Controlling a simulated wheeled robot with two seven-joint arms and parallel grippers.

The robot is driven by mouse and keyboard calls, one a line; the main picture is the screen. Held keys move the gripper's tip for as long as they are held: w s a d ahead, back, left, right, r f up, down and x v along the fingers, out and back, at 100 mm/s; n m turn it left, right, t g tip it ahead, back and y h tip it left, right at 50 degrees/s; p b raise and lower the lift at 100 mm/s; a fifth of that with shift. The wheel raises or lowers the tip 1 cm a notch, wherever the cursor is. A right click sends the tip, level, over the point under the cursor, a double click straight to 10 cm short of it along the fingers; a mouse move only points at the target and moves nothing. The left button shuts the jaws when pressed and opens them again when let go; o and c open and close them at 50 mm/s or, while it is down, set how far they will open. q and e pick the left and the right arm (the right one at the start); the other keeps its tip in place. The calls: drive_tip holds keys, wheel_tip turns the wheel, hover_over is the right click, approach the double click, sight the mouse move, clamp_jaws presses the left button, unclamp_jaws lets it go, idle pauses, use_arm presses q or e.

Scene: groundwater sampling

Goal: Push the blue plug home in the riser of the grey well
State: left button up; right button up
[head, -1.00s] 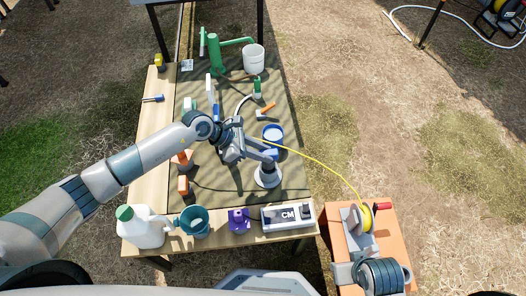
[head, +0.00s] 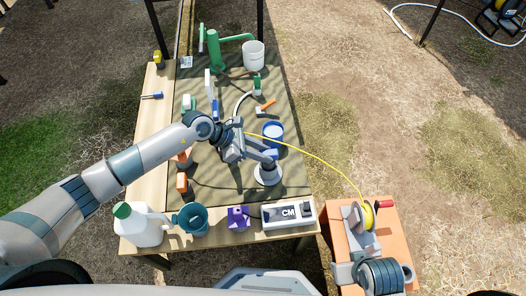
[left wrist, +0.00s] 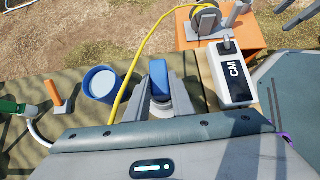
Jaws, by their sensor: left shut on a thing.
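My left gripper (head: 266,157) is shut on the blue plug (left wrist: 158,72), which stands up between its two fingers in the left wrist view. In the head view the plug (head: 270,153) is a small blue patch at the fingertips. The grey well (head: 268,178) is a short pale post on a round base, directly below the fingers. In the left wrist view a pale part of the well (left wrist: 160,109) shows under the plug. The fingers hide the joint, so I cannot tell how deep the plug sits in the riser. My right gripper's jaws cannot be made out.
A blue tub (head: 273,130) stands just behind the well. A yellow line (head: 325,163) runs past it to a reel (head: 367,215) on an orange stand.

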use_arm(q)
drive_tip(key=shift+f+b, duration=1.6)
drive_tip(key=shift+f, duration=0.45)
drive_tip(key=o, duration=1)
drive_tip(key=shift+a+r, duration=0.1)
drive_tip(key=v, duration=1.7)
drive_tip(key=shift+p, duration=0.35)
